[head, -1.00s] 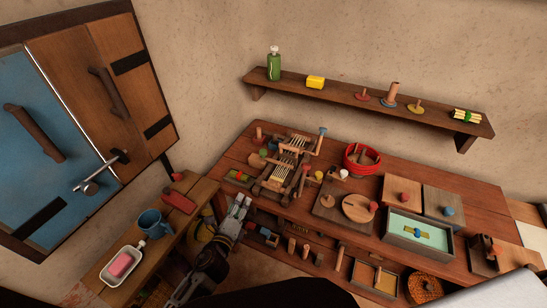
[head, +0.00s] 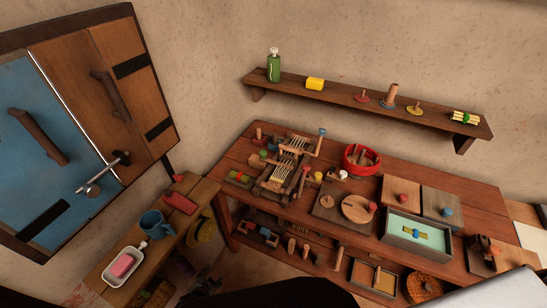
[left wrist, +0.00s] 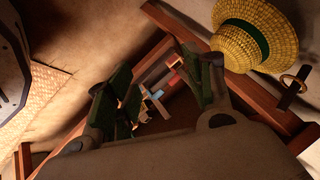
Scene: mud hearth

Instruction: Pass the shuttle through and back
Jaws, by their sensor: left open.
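A small wooden loom (head: 290,160) with pale threads stands at the left of the long wooden table. In the head view I cannot make the left gripper out clearly near the bottom edge. My right gripper is not in view.
A side bench (head: 162,238) with a blue mug (head: 156,224) and a soap dish (head: 107,275) stands left of the table. A straw hat (left wrist: 250,38) hangs close by the left gripper. A teal-floored tray (head: 390,243) and a red ring (head: 348,158) occupy the table.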

